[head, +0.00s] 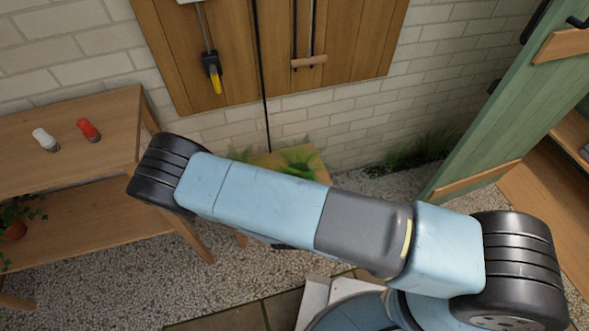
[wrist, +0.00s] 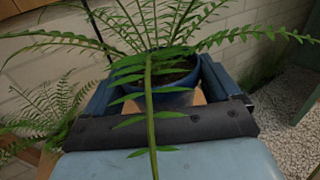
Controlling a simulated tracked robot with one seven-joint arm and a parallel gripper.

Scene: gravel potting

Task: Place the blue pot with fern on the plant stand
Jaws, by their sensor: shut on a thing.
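The blue pot (wrist: 178,99) with a fern (wrist: 185,42) stands upright between the fingers of my gripper (wrist: 157,86) in the wrist view. The gripper is shut on the pot, with one finger on each side. Fronds hang toward the camera and cover part of the pot. In the head view my arm hides the pot and gripper; green fronds (head: 297,157) show just behind the arm. A small wooden top (head: 258,160), apparently the plant stand, shows beside these fronds, partly hidden. I cannot tell whether the pot touches it.
A wooden bench (head: 75,110) on the left holds a white bottle (head: 45,139) and a red bottle (head: 88,129). Tools hang on a wooden wall panel (head: 345,50). A green door (head: 495,115) stands at the right. Gravel (head: 130,265) covers the floor. Another fern (wrist: 50,112) shows left in the wrist view.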

